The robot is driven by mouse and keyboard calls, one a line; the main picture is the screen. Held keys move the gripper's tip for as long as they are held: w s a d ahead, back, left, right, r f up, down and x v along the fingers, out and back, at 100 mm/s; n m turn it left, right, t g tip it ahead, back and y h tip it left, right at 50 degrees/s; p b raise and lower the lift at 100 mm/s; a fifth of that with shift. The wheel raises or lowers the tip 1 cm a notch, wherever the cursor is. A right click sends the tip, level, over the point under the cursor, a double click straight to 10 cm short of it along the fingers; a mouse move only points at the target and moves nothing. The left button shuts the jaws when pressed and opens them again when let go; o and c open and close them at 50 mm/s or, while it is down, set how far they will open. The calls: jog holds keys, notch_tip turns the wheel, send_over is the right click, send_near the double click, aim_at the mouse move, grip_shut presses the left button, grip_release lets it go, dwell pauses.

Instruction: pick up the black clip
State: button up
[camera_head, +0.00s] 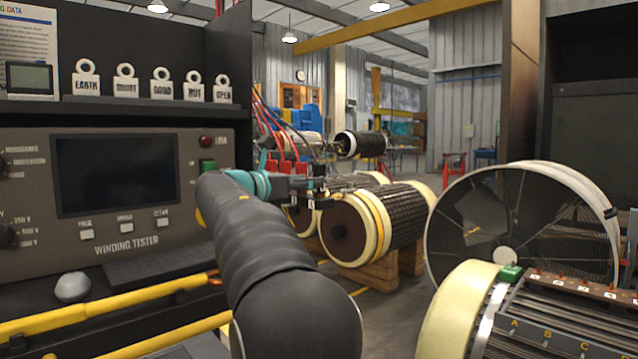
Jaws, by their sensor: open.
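My arm reaches from the bottom middle up and away, with teal bands at its wrist. My gripper (345,187) is at its far end, in front of the wound rotors, small and partly lost against the dark shapes there. Its jaws are open. Several red clips (286,168) hang on red and dark leads just above and behind the wrist. I cannot make out the black clip for sure; it may be hidden by my arm or lost among the dark parts near the gripper.
A winding tester (118,190) stands close on the left, under a shelf of labelled ring tags (161,86). A wound rotor (344,232) rests on wooden blocks behind the gripper. A round mesh guard (505,215) and a lettered terminal strip (560,335) are at right.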

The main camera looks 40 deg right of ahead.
jog(key=d, duration=0.4)
jog(key=shift+w+d+r, duration=0.15)
jog(key=shift+r, duration=0.1)
grip_shut()
